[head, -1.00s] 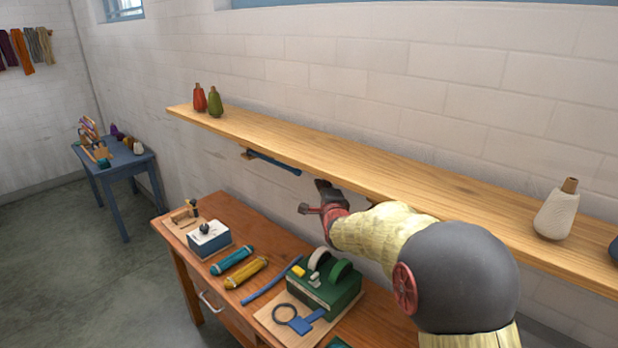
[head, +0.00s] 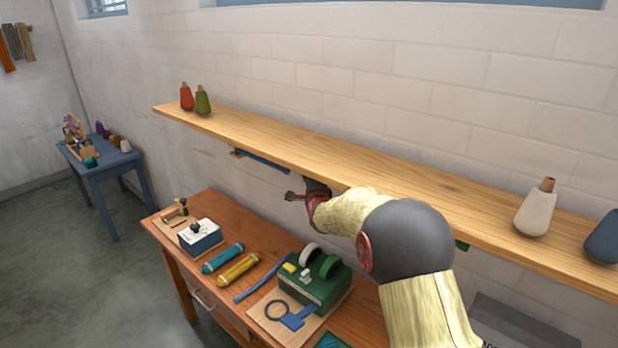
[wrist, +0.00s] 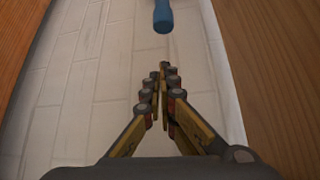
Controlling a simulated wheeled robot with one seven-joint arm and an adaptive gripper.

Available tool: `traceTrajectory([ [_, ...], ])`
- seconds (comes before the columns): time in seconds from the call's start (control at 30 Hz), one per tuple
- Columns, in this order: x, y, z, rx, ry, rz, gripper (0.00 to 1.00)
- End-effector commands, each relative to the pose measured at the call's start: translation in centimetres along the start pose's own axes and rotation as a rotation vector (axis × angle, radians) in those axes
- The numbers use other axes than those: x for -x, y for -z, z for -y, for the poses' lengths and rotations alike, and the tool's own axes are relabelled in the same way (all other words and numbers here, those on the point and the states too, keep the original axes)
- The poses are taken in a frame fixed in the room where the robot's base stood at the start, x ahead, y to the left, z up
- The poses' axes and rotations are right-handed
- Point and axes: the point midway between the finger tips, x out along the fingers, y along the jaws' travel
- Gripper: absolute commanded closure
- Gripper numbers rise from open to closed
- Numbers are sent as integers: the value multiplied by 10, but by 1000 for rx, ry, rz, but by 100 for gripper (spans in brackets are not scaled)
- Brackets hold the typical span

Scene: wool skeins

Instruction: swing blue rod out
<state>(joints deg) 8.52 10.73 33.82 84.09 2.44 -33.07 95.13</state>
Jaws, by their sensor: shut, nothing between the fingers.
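The blue rod (head: 265,162) hangs under the front part of the long wooden shelf, on a small wooden mount (head: 237,153) at its left end. It lies roughly along the shelf. Its rounded free end also shows at the top of the wrist view (wrist: 163,16). My gripper (head: 291,196) is under the shelf, a little below the rod's free end. In the wrist view my fingers (wrist: 161,78) are closed together and empty, with a visible gap between their tips and the rod.
Below is a wooden workbench (head: 215,275) with a green device (head: 315,285), teal and yellow skeins (head: 238,270) and a blue strip. A blue side table (head: 100,163) stands at far left.

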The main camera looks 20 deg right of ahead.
Motion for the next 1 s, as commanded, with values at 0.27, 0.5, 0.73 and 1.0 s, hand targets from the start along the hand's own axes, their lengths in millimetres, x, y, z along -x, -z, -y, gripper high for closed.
traceTrajectory([
  [0.27,-38,0,1,0,-1,0,100],
  [0.5,-16,-26,3,0,-1,2,100],
  [0.73,-11,-31,0,0,0,0,100],
  [1.0,-10,-31,0,0,0,0,100],
])
